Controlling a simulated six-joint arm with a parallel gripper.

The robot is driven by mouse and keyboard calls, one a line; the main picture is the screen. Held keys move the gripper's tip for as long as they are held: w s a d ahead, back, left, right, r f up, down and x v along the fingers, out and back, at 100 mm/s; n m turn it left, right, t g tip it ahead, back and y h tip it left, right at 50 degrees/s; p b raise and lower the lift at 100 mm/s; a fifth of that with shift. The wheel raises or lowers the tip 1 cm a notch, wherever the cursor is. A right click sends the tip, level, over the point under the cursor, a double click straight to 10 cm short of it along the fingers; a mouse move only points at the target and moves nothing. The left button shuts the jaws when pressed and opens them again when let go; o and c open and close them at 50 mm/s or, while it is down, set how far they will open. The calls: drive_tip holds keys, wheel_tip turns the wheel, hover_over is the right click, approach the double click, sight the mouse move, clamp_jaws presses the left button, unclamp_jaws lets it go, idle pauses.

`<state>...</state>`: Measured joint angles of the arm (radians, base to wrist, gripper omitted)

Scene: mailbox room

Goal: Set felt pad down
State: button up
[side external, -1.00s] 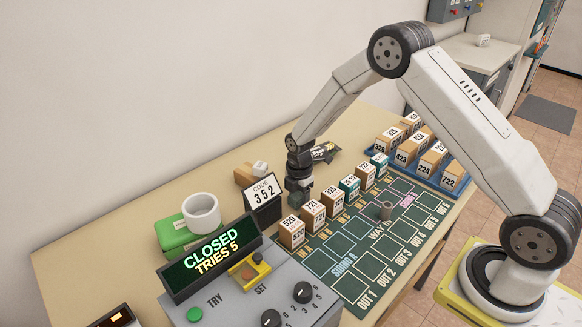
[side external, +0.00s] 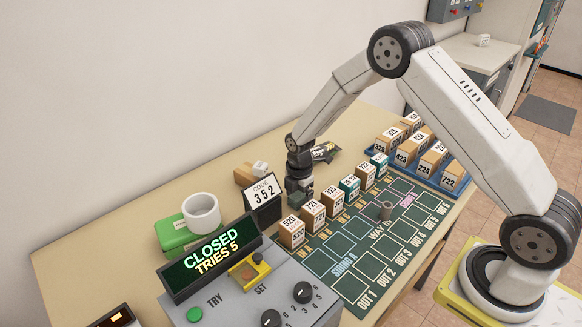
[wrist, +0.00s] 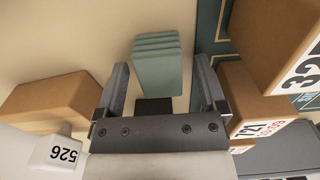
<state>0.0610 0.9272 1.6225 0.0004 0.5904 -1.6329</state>
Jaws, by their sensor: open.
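The felt pad (wrist: 158,65) is a grey-green block with ridged layers and a dark part at its near end, seen in the wrist view. It lies between the two fingers of my gripper (wrist: 161,72), with a gap showing on each side. My gripper is open. In the side external view my gripper (side external: 300,190) is low at the table, behind the row of numbered blocks and right of the code card (side external: 263,194). A small grey-green part of the pad (side external: 304,197) shows at its fingers, though the fingers mostly hide it.
Numbered blocks (side external: 313,215) stand close in front of my gripper on the green track board (side external: 352,262). A wooden block (wrist: 55,98) is left of the fingers.

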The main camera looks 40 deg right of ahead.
sight(301, 198)
wheel_tip(301, 198, up, 12)
idle(0.6)
drive_tip(key=shift+s, duration=0.1)
idle(0.5)
drive_tip(key=s+a+r+m+t, duration=0.1)
drive_tip(key=s+m, duration=0.8)
drive_tip(key=s, duration=0.1)
drive_tip(key=s+a+r+m+t, duration=0.1)
drive_tip(key=s+a+r+m, duration=0.1)
drive_tip(key=s+m, duration=0.7)
drive_tip(key=shift+s+t, duration=0.3)
drive_tip(key=shift+s, duration=0.3)
drive_tip(key=shift+r, duration=0.1)
